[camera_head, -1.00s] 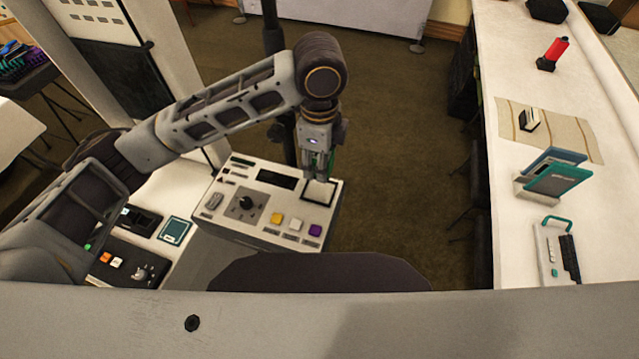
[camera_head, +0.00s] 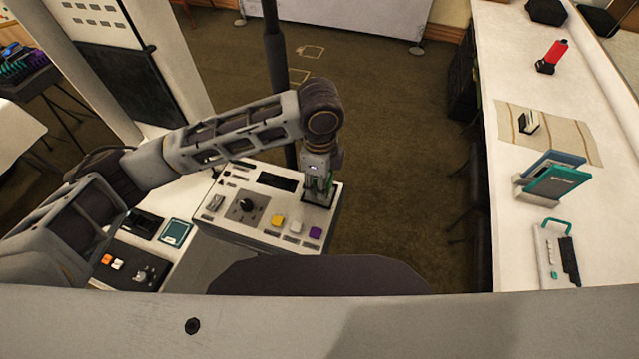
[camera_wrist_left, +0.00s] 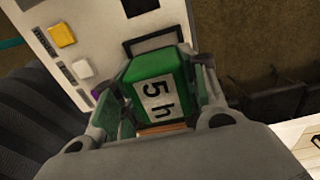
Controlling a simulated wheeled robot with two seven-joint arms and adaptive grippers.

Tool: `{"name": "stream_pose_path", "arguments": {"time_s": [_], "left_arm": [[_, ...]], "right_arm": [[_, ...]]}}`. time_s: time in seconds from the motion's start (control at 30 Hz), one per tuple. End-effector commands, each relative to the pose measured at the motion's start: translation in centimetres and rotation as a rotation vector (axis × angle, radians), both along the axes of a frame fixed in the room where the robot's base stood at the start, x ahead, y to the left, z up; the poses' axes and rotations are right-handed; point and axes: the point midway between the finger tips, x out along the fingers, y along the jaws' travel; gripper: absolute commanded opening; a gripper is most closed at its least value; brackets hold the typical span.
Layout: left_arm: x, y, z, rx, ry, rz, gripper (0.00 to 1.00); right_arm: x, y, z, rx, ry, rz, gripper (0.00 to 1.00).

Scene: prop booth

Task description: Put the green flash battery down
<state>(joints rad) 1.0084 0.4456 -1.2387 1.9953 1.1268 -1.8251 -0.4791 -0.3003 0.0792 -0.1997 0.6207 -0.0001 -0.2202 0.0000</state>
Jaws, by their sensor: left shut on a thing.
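My left gripper (camera_head: 318,194) is shut on the green flash battery (camera_wrist_left: 155,72), a green block with a white label reading "5 h". In the head view the gripper hides most of the battery. It is low over the black-framed square pad (camera_head: 305,203) at the far right corner of the white console (camera_head: 272,206). In the wrist view part of the black frame (camera_wrist_left: 135,47) shows behind the battery. I cannot tell whether the battery touches the pad. My right gripper is not in view.
The console has a black knob (camera_head: 246,205) and yellow (camera_head: 278,221), white (camera_head: 296,227) and purple (camera_head: 315,232) buttons near the pad. A long white counter (camera_head: 510,190) stands at the right with a red-topped item (camera_head: 556,51) and upright folders (camera_head: 556,182). Bare carpet lies between.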

Motion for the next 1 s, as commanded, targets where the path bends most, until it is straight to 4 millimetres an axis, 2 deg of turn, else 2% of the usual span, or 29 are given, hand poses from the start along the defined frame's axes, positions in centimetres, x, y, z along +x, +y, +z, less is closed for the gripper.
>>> {"name": "stream_pose_path", "arguments": {"time_s": [0.2,0.63,0.67,0.7,0.8,1.0], "left_arm": [[0.0,0.0,-1.8,0.0,0.0,0.001,0.08],[0.0,0.0,-2.2,-0.001,0.0,0.0,0.08],[0.0,0.0,-2.2,-0.001,0.001,0.0,0.45],[0.0,0.0,-2.2,-0.001,0.001,0.0,0.5],[0.0,0.0,-2.2,0.0,0.001,0.0,0.63],[0.0,0.0,-2.2,0.0,0.001,0.0,0.64]], "right_arm": [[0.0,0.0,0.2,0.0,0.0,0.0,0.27],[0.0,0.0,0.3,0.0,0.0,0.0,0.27],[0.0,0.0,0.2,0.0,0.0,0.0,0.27],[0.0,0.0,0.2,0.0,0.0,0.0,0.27],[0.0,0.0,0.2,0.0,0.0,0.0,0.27],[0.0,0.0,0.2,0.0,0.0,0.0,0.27]]}}
